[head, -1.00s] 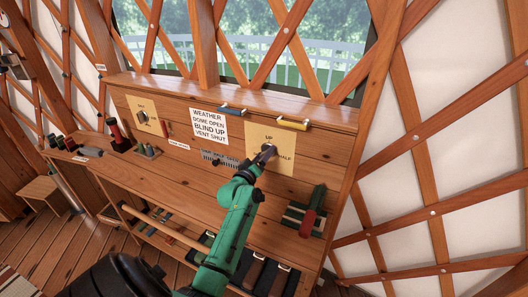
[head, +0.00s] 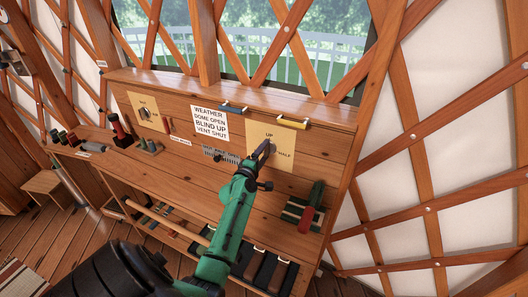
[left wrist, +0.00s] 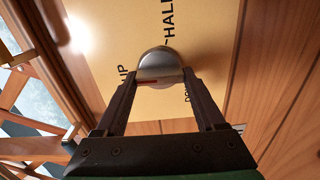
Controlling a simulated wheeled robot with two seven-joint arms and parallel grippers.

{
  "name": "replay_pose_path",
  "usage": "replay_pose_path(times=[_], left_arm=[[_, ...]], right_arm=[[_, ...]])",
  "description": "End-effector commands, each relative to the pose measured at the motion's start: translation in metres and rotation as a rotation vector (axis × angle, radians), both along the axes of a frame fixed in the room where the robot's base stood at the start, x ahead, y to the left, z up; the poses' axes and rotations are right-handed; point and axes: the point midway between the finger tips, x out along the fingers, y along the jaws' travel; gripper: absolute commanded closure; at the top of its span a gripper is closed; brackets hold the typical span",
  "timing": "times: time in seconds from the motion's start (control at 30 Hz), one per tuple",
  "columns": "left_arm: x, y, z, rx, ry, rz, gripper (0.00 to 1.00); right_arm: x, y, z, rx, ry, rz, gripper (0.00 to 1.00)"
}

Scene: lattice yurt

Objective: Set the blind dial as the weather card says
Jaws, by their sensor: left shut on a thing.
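The weather card (head: 210,122) on the wooden panel reads "DOME OPEN, BLIND UP, VENT SHUT". Right of it is a tan dial plate (head: 287,138) marked UP and HALF; its lower part is behind my arm. My left gripper (head: 264,150) is at this plate, shut on the dial's round metal knob. In the left wrist view the silver knob (left wrist: 160,66) sits between both fingers. A red mark shows on its lower left, on the side of the word UP. HALF is above the knob and a partly hidden word is at lower right. My right gripper is out of view.
Another dial plate (head: 146,111) is left of the card. A blue handle (head: 233,108) and a yellow handle (head: 293,122) are along the panel's top. A red-handled lever (head: 307,219) on a green block stands at right. A grey slider (head: 220,155) lies below the card.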

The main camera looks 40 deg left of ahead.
Motion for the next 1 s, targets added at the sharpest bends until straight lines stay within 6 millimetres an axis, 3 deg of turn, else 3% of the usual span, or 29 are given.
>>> replay_pose_path(times=[0.6,0.63,0.7,1.0], left_arm=[[-0.0002,-0.0005,-0.0018,-0.052,-0.011,-0.001,0.84],[-0.0002,-0.0005,-0.0018,-0.051,-0.01,-0.001,0.21],[-0.0001,-0.0005,-0.0016,-0.05,-0.01,-0.001,0.0],[-0.0037,-0.0013,-0.0009,-0.048,-0.011,-0.001,0.0]], right_arm=[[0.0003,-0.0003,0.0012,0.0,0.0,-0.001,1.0],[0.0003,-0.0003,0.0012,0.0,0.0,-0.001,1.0],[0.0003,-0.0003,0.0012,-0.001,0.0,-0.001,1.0],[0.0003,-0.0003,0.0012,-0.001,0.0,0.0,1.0]])
